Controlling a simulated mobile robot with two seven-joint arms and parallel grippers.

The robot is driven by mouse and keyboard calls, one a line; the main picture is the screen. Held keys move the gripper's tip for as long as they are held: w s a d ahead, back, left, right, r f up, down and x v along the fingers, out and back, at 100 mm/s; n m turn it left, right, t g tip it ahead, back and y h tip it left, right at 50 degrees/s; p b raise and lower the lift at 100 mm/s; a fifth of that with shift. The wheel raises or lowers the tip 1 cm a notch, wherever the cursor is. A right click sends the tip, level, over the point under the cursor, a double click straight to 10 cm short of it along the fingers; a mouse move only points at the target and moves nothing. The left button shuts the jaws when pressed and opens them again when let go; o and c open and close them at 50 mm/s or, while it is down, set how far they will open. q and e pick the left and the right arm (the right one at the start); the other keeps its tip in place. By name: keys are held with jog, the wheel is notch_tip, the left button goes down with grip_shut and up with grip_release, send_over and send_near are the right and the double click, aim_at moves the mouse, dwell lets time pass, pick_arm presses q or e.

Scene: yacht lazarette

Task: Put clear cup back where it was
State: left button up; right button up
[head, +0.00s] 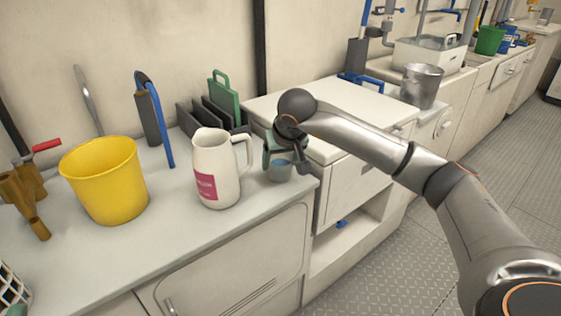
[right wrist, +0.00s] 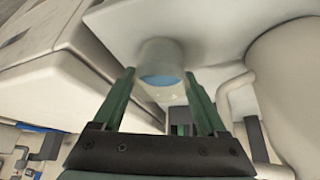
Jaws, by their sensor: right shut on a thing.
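The clear cup (head: 279,170), with something blue in it, is at the counter's right end, just right of the white pitcher (head: 216,172). My right gripper (head: 283,152) comes from above and is shut on the cup, hiding its upper part. In the right wrist view the cup (right wrist: 160,58) stands out between the two green fingers of the gripper (right wrist: 160,80), with its blue content showing. The cup looks upright and low over the counter or on it; I cannot tell whether it touches. My left gripper is not in view.
A yellow bucket (head: 104,180) stands left of the pitcher on the grey counter (head: 190,225). Dark upright panels and a green board (head: 224,98) stand behind. A white cabinet (head: 340,120) adjoins on the right, with a metal bucket (head: 421,86) beyond. The front counter strip is clear.

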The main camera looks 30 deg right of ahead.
jog(key=shift+f, duration=0.15)
jog(key=o, duration=1.4)
